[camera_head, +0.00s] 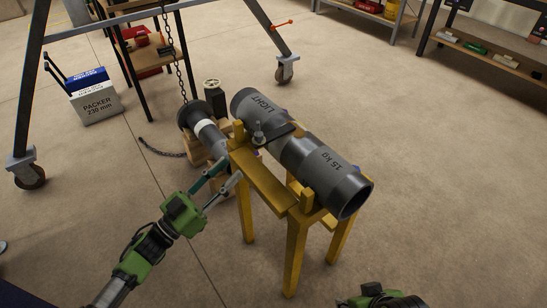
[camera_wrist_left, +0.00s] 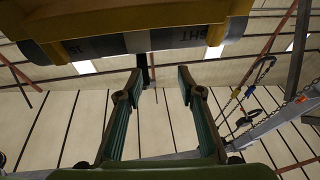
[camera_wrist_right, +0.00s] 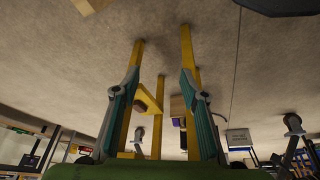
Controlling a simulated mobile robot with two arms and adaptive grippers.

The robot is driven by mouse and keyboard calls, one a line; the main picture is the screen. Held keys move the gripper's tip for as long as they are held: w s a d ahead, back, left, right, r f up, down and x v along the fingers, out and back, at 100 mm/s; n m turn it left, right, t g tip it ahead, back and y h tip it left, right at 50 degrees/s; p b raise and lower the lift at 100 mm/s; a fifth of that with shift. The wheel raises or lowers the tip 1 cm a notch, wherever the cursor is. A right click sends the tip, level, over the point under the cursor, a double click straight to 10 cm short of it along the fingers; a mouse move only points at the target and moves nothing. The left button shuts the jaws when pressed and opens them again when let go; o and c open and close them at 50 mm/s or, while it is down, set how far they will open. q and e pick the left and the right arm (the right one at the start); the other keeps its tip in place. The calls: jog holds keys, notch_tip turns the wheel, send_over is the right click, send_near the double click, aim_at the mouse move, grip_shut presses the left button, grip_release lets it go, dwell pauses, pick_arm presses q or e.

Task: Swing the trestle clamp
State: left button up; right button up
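The yellow trestle (camera_head: 264,181) carries a grey pipe (camera_head: 318,160) marked "LIGHT" and "15 kg". A dark clamp (camera_head: 279,138) with a knob lies across the pipe near its middle. My left gripper (camera_head: 228,174) is open and empty in front of the trestle's left end, apart from the clamp. In the left wrist view its fingers (camera_wrist_left: 158,80) are spread below the pipe (camera_wrist_left: 140,42) and a yellow beam. A dark narrow piece shows between them; I cannot tell what it is. My right gripper (camera_wrist_right: 160,75) is open and empty, facing the yellow trestle legs (camera_wrist_right: 190,55).
A second dark pipe (camera_head: 206,130) with a white band rests on wooden blocks left of the trestle. A chain (camera_head: 174,62) hangs from a wheeled gantry frame (camera_head: 30,85). A white packer box (camera_head: 96,102) stands at left. Floor right of the trestle is clear.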

aim_at(272, 137)
pick_arm(q)
jog(key=w+d+r+h, duration=0.1)
jog(key=d+r, duration=0.1)
jog(key=d, duration=0.1)
jog(key=w+d+r+m+g+b, duration=0.1)
jog(key=w+d+r, duration=0.1)
jog(key=d, duration=0.2)
jog(key=w+d+r+m+h+b, duration=0.1)
jog(key=w+d+r, duration=0.1)
jog(key=d+r, duration=0.1)
jog(key=shift+d+g+h, duration=0.3)
jog(key=shift+d+g, duration=0.1)
jog(key=shift+d, duration=0.35)
jog(key=shift+w+d+r, duration=0.25)
jog(key=shift+w+d, duration=0.05)
jog(key=shift+d, duration=0.05)
pick_arm(e)
jog(key=w+a+r+t, duration=0.1)
jog(key=w+r+t, duration=0.2)
jog(key=w+r, duration=0.1)
jog(key=shift+w+a+r+y, duration=0.2)
jog(key=shift+w+a+y, duration=0.2)
jog(key=shift+w, duration=0.35)
pick_arm(q)
grip_shut()
